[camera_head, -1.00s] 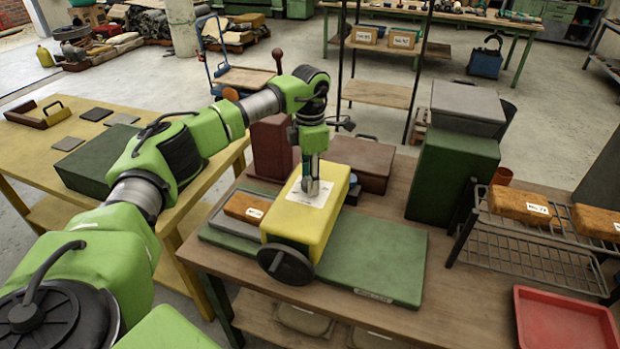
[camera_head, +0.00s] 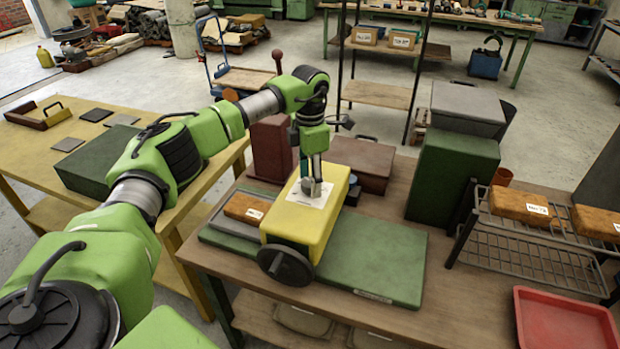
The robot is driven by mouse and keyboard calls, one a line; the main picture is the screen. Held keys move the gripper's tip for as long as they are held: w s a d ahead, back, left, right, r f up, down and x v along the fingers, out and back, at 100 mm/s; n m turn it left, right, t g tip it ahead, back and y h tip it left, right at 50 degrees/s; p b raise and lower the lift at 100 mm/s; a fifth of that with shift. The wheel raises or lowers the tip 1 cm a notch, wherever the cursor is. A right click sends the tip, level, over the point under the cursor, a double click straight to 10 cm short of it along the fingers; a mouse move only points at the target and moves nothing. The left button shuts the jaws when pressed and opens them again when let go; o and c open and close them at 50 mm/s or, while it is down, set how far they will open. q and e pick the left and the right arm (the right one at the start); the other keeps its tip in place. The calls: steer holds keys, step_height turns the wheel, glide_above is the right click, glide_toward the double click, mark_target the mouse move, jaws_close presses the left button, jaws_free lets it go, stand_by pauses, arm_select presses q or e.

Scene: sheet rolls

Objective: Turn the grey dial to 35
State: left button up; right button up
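The grey dial (camera_head: 317,193) sits on the white plate (camera_head: 301,194) on top of a yellow box (camera_head: 318,225). My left gripper (camera_head: 311,184) points straight down over the dial, with its fingertips at the dial. The fingers hide part of the dial, and its markings are too small to read. I cannot tell whether the fingers are closed on it. A dark handwheel (camera_head: 285,265) is on the front of the yellow box. My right gripper is not in view.
The yellow box stands on a green base (camera_head: 375,262) on a wooden bench (camera_head: 455,312). A brown block (camera_head: 245,208) lies left of it. Dark red boxes are behind, a green cabinet (camera_head: 452,172) and wire rack to the right, and a red tray (camera_head: 565,322) at front right.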

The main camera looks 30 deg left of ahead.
arm_select(q)
steer(key=shift+r, duration=0.1)
step_height(320, 180, up, 12)
stand_by(0.5)
stand_by(0.4)
